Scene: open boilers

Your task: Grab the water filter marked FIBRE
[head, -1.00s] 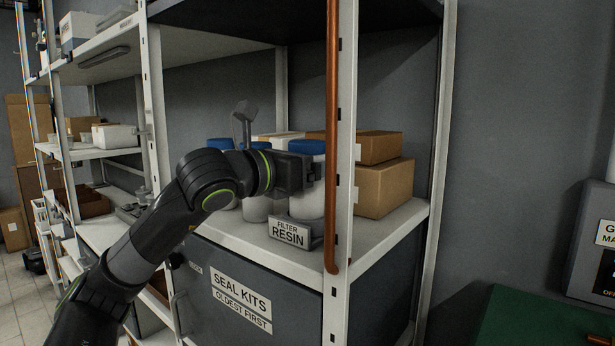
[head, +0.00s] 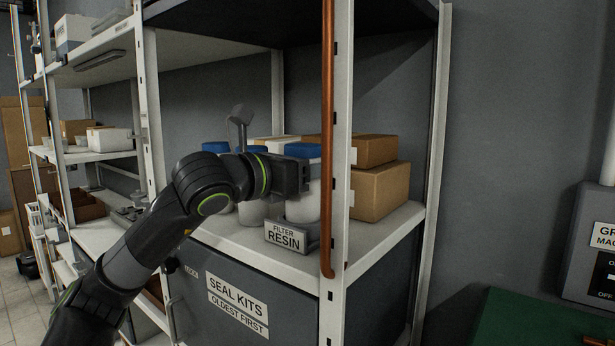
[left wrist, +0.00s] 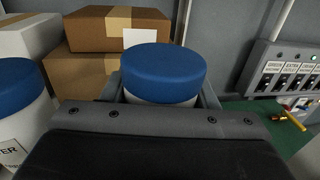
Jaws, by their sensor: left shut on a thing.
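My left gripper (head: 304,177) is shut on a white filter canister (head: 303,207) with a blue lid, at the right end of a row on the shelf. Its blue lid (left wrist: 163,72) sits between the jaws in the left wrist view. The canister stands upright behind a sign reading FILTER RESIN (head: 284,236). Its own label is hidden. Another blue-lidded filter (head: 251,212) stands just left of it, and a third blue lid (head: 215,147) shows farther left, partly behind my arm. No FIBRE marking is readable. My right gripper is out of view.
A copper pipe (head: 328,120) and a white shelf post (head: 341,200) stand just right of the held canister. Cardboard boxes (head: 378,191) are stacked behind it. A SEAL KITS cabinet (head: 285,300) is below the shelf. A switch panel (left wrist: 285,70) is at the right.

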